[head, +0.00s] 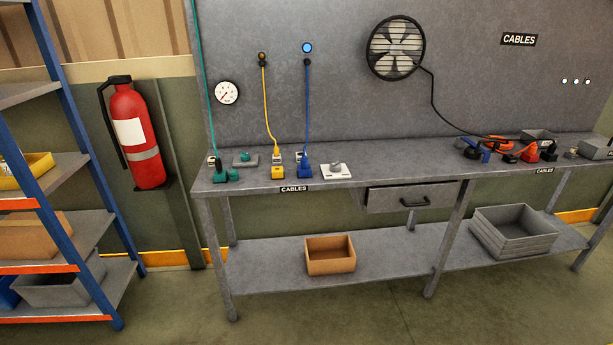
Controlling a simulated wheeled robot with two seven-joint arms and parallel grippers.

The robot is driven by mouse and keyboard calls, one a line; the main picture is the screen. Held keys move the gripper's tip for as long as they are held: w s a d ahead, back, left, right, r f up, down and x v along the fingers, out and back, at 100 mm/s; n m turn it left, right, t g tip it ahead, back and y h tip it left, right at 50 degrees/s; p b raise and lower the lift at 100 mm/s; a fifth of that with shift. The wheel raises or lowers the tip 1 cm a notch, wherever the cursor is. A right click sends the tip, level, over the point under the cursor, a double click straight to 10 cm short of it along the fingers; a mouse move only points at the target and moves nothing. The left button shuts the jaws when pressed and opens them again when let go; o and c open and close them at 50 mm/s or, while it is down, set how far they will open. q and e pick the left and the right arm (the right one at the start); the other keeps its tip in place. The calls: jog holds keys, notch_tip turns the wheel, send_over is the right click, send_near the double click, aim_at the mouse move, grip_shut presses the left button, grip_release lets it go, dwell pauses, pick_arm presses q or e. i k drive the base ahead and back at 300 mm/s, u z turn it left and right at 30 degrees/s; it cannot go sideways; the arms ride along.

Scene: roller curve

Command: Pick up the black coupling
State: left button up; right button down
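Several small couplings or connectors lie in a cluster at the right end of the grey workbench (400,170). Among them a black piece (549,151) is at the right of the cluster, close to a red-orange piece (529,154). Another dark piece sits at the left of the cluster beside a blue one (474,153). They are too small to tell which is the black coupling. Neither of my grippers is in view.
A blue plug (305,171), a yellow plug (277,171) and a green plug (220,173) stand on the bench's left half. A drawer (390,200) sticks out below the top. Shelves (55,240) stand left; the floor in front is clear.

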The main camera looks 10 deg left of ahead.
aim_at(218, 166)
jog(key=z, duration=1.05)
jog(key=i, duration=0.75)
jog(key=u, duration=0.15)
